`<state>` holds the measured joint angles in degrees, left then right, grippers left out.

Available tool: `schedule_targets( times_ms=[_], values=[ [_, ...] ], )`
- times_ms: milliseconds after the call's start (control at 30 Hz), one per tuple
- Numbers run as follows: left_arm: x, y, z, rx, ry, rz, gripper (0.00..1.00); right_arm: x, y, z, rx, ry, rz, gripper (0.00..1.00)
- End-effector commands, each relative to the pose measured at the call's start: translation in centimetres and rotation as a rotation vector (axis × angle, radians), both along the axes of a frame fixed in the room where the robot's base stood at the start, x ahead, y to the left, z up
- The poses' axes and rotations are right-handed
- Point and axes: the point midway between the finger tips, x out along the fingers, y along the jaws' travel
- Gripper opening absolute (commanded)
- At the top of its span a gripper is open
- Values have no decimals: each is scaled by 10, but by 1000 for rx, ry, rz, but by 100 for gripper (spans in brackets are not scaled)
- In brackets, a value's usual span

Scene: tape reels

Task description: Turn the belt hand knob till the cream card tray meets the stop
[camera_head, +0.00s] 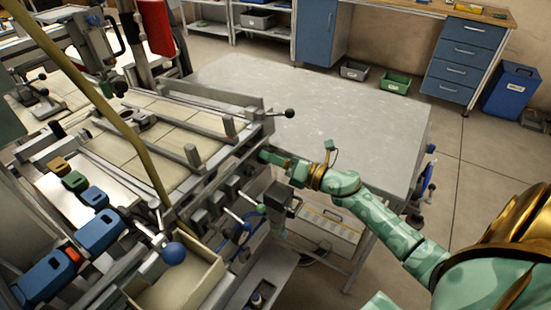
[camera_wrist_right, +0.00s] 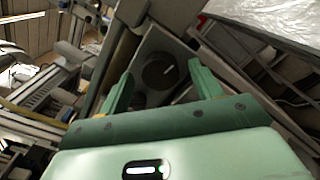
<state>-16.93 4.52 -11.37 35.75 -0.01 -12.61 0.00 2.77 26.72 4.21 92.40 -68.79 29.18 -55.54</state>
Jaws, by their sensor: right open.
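My right gripper (camera_head: 268,157) reaches in from the right to the near right end of the belt machine. In the right wrist view its two green fingers (camera_wrist_right: 158,88) are open with nothing held. Beyond and between them is a dark round knob (camera_wrist_right: 160,70) with a pale mark, on a grey plate; I take it for the belt hand knob. It looks apart from the fingers. I cannot make it out in the head view. A cream open-topped tray (camera_head: 207,287) shows at the bottom of the head view; I cannot tell whether it is the card tray. The stop is not identifiable. My left gripper is out of view.
A grey-topped table (camera_head: 340,110) stands right behind the gripper. A lever with a dark ball (camera_head: 289,113) sticks out from the machine's corner. A blue ball-ended lever (camera_head: 174,253) and blue blocks (camera_head: 100,231) are at lower left. Open floor lies to the right.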

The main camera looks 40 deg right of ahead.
Motion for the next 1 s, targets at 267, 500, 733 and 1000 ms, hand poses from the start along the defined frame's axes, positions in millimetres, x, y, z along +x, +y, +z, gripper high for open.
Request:
schedule_targets(
  times_ms=[267,500,733,1000],
  values=[
    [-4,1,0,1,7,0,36,2,1,0,0,1,-1,65],
    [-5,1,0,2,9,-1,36,2,1,0,0,1,-1,20],
    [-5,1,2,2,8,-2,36,1,0,0,16,8,-1,20],
    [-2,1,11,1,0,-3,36,2,0,2,134,55,-2,20]
  ],
)
